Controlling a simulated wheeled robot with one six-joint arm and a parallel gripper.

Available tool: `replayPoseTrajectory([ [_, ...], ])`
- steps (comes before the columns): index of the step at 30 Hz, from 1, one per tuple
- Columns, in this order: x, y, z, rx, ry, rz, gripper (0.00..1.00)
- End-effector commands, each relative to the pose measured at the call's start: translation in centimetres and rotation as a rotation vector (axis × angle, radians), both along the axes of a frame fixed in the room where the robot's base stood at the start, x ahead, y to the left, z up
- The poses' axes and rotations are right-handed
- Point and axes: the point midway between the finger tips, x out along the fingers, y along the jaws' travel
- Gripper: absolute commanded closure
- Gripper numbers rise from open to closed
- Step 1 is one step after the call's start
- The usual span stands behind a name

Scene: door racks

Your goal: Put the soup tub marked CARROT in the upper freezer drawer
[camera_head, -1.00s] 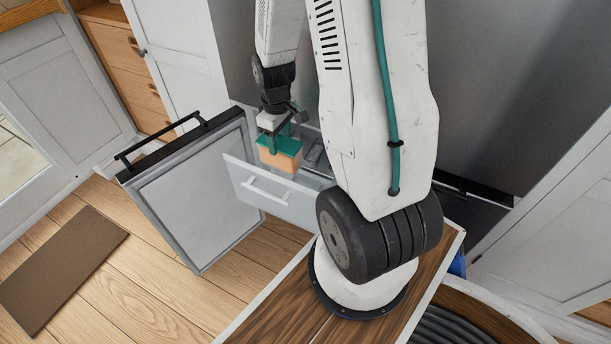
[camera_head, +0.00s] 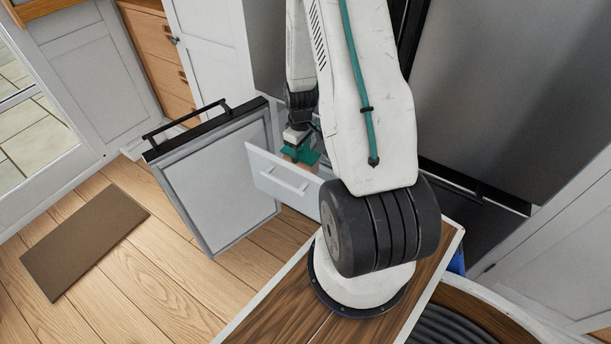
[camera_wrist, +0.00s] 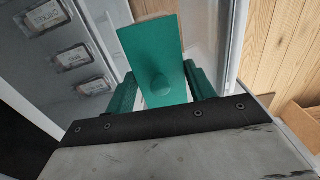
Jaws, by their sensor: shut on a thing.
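The soup tub has a green lid with a round knob and an orange body. In the head view the tub (camera_head: 301,156) is down behind the white front of the open freezer drawer (camera_head: 283,180), with most of its body hidden by that front. My gripper (camera_head: 298,139) is above it, pointing down and shut on it. In the wrist view the lid (camera_wrist: 155,50) lies between my green fingers (camera_wrist: 160,78), close to the drawer's clear wall (camera_wrist: 223,45) on the right. No marking on the tub is readable. I cannot tell whether it touches the drawer floor.
The open freezer door (camera_head: 222,180) stands left of the drawer. A brown mat (camera_head: 85,240) lies on the wooden floor.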

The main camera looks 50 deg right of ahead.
Motion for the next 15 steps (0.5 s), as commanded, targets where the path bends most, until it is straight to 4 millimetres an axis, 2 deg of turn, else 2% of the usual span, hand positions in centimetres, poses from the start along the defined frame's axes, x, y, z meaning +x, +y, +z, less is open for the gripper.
replayPoseTrajectory([
  [1,-0.1,0.1,-1.5,0.003,0.005,0.000,1.00],
  [3,-0.1,0.1,-3.4,0.003,0.006,0.000,1.00],
  [9,-0.1,0.1,-8.0,0.002,0.002,0.000,1.00],
  [15,0.0,0.0,-10.0,0.000,0.000,0.000,1.00],
])
